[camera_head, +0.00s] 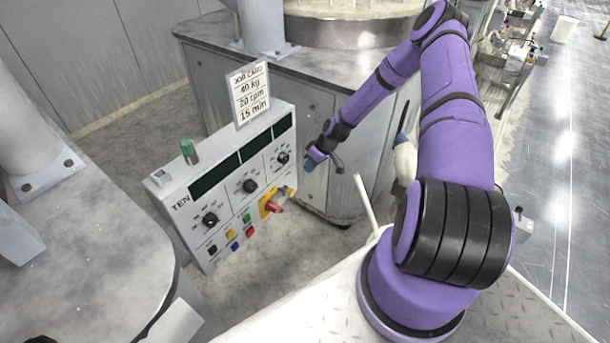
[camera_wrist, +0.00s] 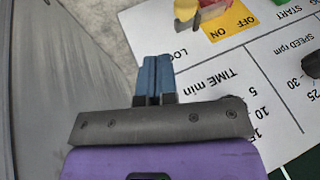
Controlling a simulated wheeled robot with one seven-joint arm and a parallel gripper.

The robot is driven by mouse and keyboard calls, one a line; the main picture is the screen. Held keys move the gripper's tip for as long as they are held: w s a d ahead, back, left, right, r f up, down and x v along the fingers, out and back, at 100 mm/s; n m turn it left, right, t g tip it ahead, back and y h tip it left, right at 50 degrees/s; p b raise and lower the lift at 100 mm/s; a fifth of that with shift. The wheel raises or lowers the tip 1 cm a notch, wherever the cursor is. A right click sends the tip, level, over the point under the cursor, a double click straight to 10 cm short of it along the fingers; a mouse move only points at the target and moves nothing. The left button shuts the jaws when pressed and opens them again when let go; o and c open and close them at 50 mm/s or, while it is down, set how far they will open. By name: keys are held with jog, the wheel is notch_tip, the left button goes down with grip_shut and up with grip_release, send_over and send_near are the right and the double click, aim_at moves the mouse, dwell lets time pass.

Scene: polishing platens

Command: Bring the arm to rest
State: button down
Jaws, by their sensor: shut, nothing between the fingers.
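My purple arm reaches forward from the right side of the head view and bends down to the left. My gripper (camera_head: 311,165) hangs just right of the upper right corner of the control panel's face. In the wrist view, my gripper (camera_wrist: 155,80) has its blue fingers together with nothing between them. Behind the fingers is the control panel (camera_wrist: 210,70), close to its "TIME min" lettering. The time knob is hidden in the wrist view by my gripper. I cannot tell whether the fingers touch the panel.
The control panel (camera_head: 180,188) carries knobs, dark displays, coloured buttons, a red switch handle (camera_head: 272,206) on yellow, a green lamp (camera_head: 188,150) and a job card (camera_head: 250,93). A grey polishing machine (camera_head: 210,35) stands behind it, another table (camera_head: 80,270) at left. Open floor (camera_head: 565,170) lies right.

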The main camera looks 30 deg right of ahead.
jog(key=shift+v, duration=2.3)
jog(key=s+a+r+h, duration=0.2)
jog(key=s+a+r, duration=0.1)
jog(key=r, duration=0.9)
jog(key=s+a+r+h, duration=0.2)
jog(key=a+r, duration=0.1)
jog(key=r, duration=1)
jog(key=s+a+r+h, duration=0.2)
jog(key=s+a+r, duration=0.1)
jog(key=r, duration=0.9)
jog(key=s+a+r+m+t, duration=0.1)
jog(key=s+a+r, duration=0.1)
jog(key=s+r, duration=0.3)
jog(key=s+a+r+m+t, duration=0.1)
jog(key=s+a+r, duration=0.2)
jog(key=s, duration=0.9)
jog(key=s+a+r+m, duration=0.2)
jog(key=s+a+r, duration=0.1)
jog(key=s+r, duration=0.4)
jog(key=shift+s+r+t+y, duration=0.3)
jog(key=shift+s+t+y, duration=0.1)
jog(key=shift+s, duration=0.25)
